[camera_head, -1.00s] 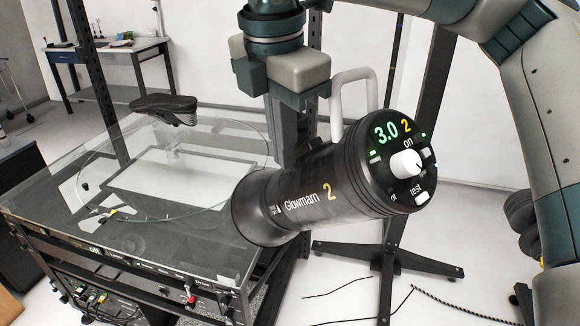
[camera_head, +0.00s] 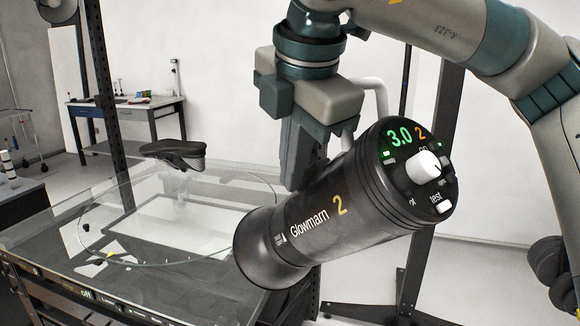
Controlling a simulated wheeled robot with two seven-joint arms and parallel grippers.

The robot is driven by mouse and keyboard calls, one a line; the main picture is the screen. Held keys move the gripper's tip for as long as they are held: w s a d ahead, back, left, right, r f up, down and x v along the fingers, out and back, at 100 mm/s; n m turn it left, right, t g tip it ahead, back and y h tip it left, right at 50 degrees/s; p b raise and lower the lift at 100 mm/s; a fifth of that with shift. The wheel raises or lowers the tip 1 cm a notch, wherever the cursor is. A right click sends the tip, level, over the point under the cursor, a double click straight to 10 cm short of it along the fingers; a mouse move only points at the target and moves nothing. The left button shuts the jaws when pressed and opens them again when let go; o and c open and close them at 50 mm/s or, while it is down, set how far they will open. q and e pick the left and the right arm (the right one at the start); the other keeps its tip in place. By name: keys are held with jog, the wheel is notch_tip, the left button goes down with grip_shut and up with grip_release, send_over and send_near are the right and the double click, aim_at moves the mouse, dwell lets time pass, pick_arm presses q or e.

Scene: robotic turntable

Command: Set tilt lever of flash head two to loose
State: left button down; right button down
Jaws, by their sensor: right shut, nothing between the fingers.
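Flash head two (camera_head: 345,205) is a black cylinder marked "Glowmarn 2". Its round back panel shows a green "3.0", an orange "2", a white knob and a "test" button. It is tilted, with its wide front end toward the lower left. My right gripper (camera_head: 297,178) points down just behind the flash head, shut and empty; its fingertips are partly hidden by the flash head, and I cannot tell whether they touch it. The tilt lever cannot be made out. A white handle (camera_head: 376,92) rises behind the flash head, partly covered by my right arm. My left gripper is not in view.
A glass-topped turntable table (camera_head: 45,240) fills the lower left, with a dark shoe (camera_head: 174,151) above its glass disc. A black stand (camera_head: 420,235) rises behind the flash head. A side desk (camera_head: 125,106) stands by the back wall.

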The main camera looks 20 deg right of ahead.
jog(key=shift+r, duration=0.15)
jog(key=shift+r, duration=0.7)
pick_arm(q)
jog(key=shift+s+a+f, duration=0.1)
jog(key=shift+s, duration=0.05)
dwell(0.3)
